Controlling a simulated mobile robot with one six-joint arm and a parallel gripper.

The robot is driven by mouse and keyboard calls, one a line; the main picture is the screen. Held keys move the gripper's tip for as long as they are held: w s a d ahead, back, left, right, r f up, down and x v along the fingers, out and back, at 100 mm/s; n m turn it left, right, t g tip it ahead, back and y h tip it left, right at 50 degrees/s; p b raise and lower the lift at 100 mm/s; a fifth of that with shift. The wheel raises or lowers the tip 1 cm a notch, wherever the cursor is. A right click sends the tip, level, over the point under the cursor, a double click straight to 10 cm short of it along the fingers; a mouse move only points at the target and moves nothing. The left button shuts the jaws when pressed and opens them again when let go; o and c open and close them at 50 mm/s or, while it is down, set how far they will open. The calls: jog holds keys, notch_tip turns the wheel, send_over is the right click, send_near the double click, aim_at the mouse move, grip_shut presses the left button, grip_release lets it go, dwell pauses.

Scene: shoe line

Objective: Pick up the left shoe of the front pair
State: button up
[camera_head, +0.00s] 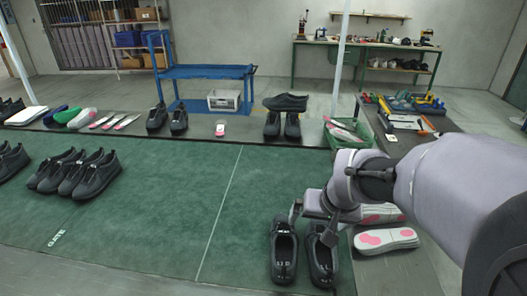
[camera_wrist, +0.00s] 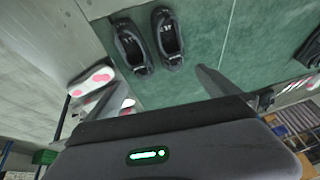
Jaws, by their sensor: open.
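The left shoe (camera_head: 284,255) is upright on the green mat (camera_head: 170,200). The right shoe (camera_head: 322,262) is close beside it, partly covered by my gripper (camera_head: 312,222). In the wrist view the picture is turned: the left shoe (camera_wrist: 168,40) appears on the right and the other shoe (camera_wrist: 131,48) on the left. My gripper (camera_wrist: 138,75) is open and empty, with its fingers spread wide. It is above the rear of the pair, apparently touching neither shoe.
White soles with pink patches (camera_head: 386,240) lie on the grey surface right of the pair; they also show in the wrist view (camera_wrist: 92,80). More black shoes (camera_head: 88,175) stand on the mat at left. A green crate (camera_head: 343,133) is behind my arm. The mat's middle is clear.

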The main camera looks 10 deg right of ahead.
jog(key=w+d+f+h, duration=0.1)
jog(key=w+d+f, duration=0.6)
jog(key=d+f, duration=0.3)
jog(key=g+b, duration=0.1)
jog(key=b, duration=0.3)
send_near(320, 246)
jog(key=shift+n, duration=0.4)
jog(key=b+x, duration=0.2)
jog(key=x, duration=0.3)
jog(key=shift+f, duration=0.1)
jog(key=c, duration=1.7)
